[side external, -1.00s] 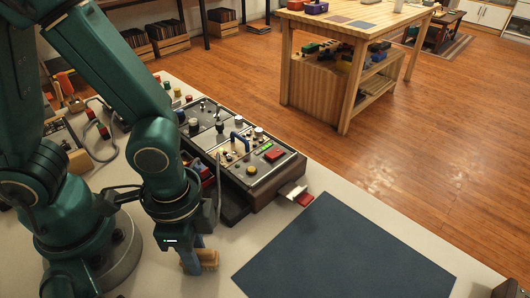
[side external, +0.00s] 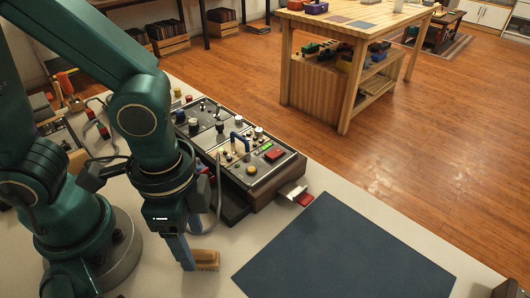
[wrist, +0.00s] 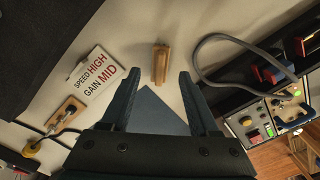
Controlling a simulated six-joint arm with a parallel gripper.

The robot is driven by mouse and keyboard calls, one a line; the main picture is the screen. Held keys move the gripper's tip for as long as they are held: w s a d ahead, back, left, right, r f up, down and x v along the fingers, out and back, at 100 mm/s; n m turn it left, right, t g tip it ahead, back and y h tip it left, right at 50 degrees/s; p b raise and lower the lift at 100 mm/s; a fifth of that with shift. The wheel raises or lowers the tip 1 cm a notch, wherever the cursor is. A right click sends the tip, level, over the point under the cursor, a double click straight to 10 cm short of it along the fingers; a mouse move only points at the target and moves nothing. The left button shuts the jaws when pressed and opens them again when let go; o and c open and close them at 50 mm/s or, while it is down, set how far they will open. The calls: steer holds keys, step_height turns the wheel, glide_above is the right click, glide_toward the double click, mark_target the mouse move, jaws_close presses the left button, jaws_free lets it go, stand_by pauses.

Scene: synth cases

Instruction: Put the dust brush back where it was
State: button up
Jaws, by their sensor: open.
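The dust brush (side external: 206,260), a small wooden piece, is on the pale tabletop just left of the blue mat. It shows upright in the picture in the wrist view (wrist: 160,63), beyond my fingertips. My gripper (wrist: 160,78) is open and empty, with one finger on each side of the line to the brush. In the side view my gripper (side external: 187,266) is beside the brush and partly overlaps it. I cannot tell whether a finger touches it.
The blue mat (side external: 340,255) lies to the right. A control console (side external: 240,150) with knobs and a cable stands behind.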

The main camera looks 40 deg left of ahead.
mark_target(195, 251)
step_height(195, 251, up, 8)
steer(key=w+a+r+n+t, duration=0.2)
steer(key=w+a+n+t, duration=0.2)
steer(key=a+n, duration=0.5)
steer(key=shift+a+r+t, duration=0.15)
steer(key=shift+a+t, duration=0.05)
steer(key=shift+t, duration=0.6)
